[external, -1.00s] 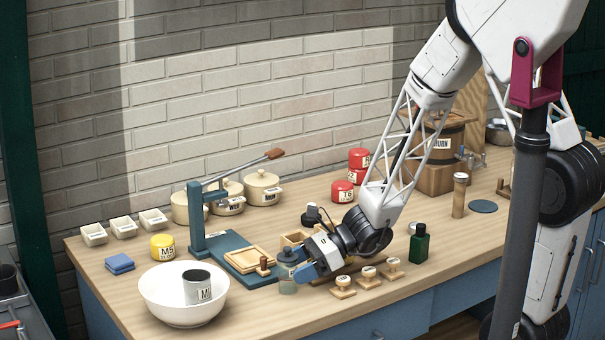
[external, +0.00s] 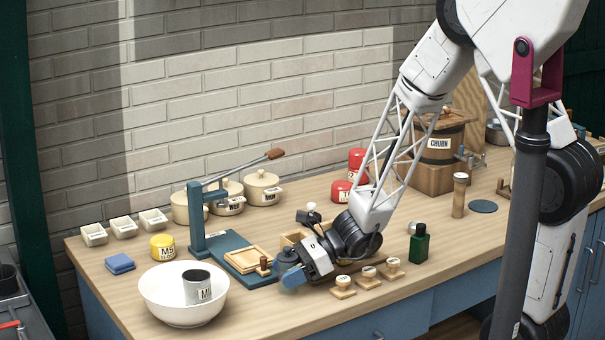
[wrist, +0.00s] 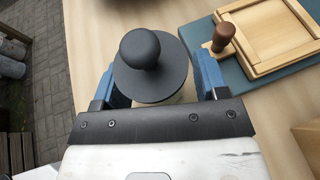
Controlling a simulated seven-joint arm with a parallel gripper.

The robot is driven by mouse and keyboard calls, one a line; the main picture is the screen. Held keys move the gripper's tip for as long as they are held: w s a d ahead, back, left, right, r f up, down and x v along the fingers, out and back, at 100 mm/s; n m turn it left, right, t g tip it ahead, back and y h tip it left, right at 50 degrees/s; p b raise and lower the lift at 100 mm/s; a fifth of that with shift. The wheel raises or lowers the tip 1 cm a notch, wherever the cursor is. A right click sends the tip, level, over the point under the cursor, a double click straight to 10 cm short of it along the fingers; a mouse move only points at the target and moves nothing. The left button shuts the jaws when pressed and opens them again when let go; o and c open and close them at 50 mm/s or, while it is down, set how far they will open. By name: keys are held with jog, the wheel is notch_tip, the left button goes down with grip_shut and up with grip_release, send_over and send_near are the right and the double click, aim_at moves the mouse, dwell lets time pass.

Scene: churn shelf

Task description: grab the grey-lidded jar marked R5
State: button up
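A jar (wrist: 155,78) with a round dark grey lid and ball knob stands between the two blue fingers of my gripper (wrist: 157,72) in the wrist view. Only a sliver of its pale body shows under the lid, and no R5 mark can be read. The fingers are spread, one on each side of the jar, with a small gap visible at the right finger. In the external view my gripper (external: 286,270) is low over the front of the bench and hides most or all of the jar.
A teal press (external: 200,235) with a wooden frame stands just left of my gripper.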

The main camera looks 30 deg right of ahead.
aim_at(296, 259)
jog(key=shift+s+f, duration=0.3)
jog(key=shift+f, duration=0.15)
jog(key=c, duration=0.9)
jog(key=shift+r, duration=0.1)
jog(key=shift+w+r, duration=0.1)
jog(key=shift+r, duration=0.6)
jog(key=r, duration=0.2)
jog(key=shift+s+d+r, duration=0.15)
jog(key=shift+s+r, duration=0.05)
jog(key=shift+r, duration=0.1)
jog(key=s+d, duration=0.3)
jog(key=s, duration=0.4)
jog(key=s+d+r, duration=0.1)
jog(key=s+d, duration=0.2)
jog(key=s, duration=0.4)
jog(key=shift+r, duration=0.3)
jog(key=shift+d, duration=0.1)
